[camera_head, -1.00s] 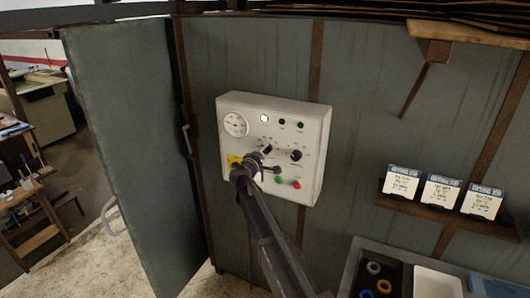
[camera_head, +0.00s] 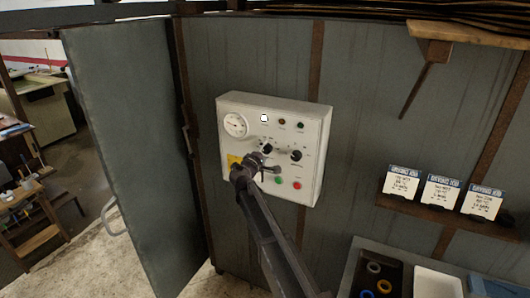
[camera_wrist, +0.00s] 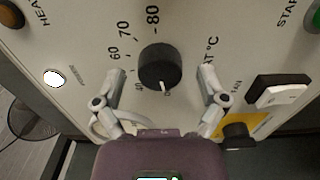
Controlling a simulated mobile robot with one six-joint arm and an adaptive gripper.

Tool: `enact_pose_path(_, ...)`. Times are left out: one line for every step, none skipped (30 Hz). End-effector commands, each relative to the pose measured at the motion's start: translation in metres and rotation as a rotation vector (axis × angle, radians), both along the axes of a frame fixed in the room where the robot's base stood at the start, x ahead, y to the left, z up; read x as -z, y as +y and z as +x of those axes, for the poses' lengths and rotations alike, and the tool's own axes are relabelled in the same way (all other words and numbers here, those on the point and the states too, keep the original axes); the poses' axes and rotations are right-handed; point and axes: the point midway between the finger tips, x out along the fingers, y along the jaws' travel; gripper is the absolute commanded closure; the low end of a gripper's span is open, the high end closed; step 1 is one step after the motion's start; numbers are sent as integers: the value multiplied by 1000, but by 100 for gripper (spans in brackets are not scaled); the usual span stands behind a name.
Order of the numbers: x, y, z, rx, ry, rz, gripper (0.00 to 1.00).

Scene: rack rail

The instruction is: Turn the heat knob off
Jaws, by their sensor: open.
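The heat knob (camera_wrist: 160,66) is a round black dial with a white pointer, on a white panel. In the wrist view its pointer aims down, toward the low end of a scale marked up to 80; the finest numbers there are hard to read. My gripper (camera_wrist: 161,78) is open, one finger on each side of the knob with a visible gap on both. In the head view the knob (camera_head: 266,148) shows just above my gripper (camera_head: 258,163), which hides part of the control panel (camera_head: 312,150).
In the wrist view a white-tipped switch (camera_wrist: 279,90) and another black knob (camera_wrist: 238,136) sit close to the right finger. A second dial (camera_head: 296,155), a gauge (camera_head: 235,125) and a red button (camera_head: 297,185) are on the panel. A grey door (camera_head: 130,150) stands open at left.

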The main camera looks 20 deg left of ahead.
Motion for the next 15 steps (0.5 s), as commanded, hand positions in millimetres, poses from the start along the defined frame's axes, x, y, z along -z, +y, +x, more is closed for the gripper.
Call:
enact_pose_path(0, 0, -1, 0, 0, 0, 8)
enact_pose_path(0, 0, -2, 0, 0, 0, 8)
enact_pose_path(0, 0, -4, 0, 0, 0, 8)
enact_pose_path(0, 0, -5, -1, 0, 0, 8)
enact_pose_path(0, 0, -7, -1, 0, 0, 8)
enact_pose_path(0, 0, -10, -1, 0, 0, 8)
enact_pose_path(0, 1, -13, -1, 0, 0, 8)
enact_pose_path(0, 1, -16, -1, 0, 0, 8)
enact_pose_path(0, 1, -20, -1, 0, 0, 8)
enact_pose_path(0, 1, -24, -1, 0, 0, 8)
enact_pose_path(0, 1, -27, 0, 0, 0, 8)
enact_pose_path(0, 1, -33, -1, 0, 0, 8)
enact_pose_path(0, 2, -37, -1, 0, 0, 8)
enact_pose_path(0, 2, -42, -2, 0, 0, 8)
enact_pose_path(0, 3, -49, -2, 0, 0, 8)
